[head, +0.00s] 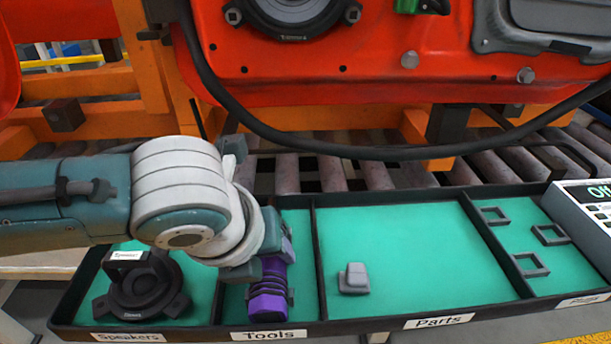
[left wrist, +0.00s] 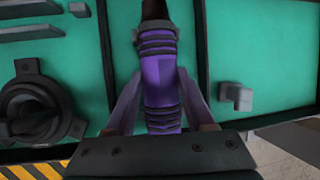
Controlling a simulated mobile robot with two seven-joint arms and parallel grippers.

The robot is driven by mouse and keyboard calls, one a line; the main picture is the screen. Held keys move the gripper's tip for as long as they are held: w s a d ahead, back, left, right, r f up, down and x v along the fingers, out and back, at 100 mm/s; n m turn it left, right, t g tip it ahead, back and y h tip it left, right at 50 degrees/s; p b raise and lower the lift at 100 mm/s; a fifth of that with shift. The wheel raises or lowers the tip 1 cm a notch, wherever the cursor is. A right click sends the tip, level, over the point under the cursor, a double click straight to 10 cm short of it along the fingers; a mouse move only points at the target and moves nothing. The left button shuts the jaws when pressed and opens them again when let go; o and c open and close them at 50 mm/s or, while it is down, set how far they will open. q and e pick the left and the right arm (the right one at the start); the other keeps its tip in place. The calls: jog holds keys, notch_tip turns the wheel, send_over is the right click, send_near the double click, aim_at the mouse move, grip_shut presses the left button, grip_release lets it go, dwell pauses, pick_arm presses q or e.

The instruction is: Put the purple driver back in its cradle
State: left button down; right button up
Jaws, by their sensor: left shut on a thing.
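The purple driver (head: 268,292), with dark bands around its handle, is over the Tools compartment (head: 302,235) of the tray. It also shows in the left wrist view (left wrist: 161,80), between the two fingers. My left gripper (head: 272,262) is shut on the driver, and its arm comes in from the left. In the left wrist view, a dark end of the driver points away toward the top edge. I cannot make out a cradle; the arm and gripper hide part of the compartment. I cannot tell whether the driver touches the tray floor. My right gripper is not in view.
A black speaker (head: 140,290) lies in the Speakers compartment, left of Tools. A grey block (head: 354,279) sits in the Parts compartment, mostly bare. Dark square frames (head: 530,265) lie further right, beside a display box (head: 590,212). A black cable (head: 330,150) hangs behind the tray.

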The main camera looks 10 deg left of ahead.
pick_arm(q)
jog(key=shift+f, duration=0.35)
dwell(0.7)
jog(key=c, duration=0.7)
grip_release()
jog(key=o, duration=0.5)
jog(key=shift+d, duration=0.1)
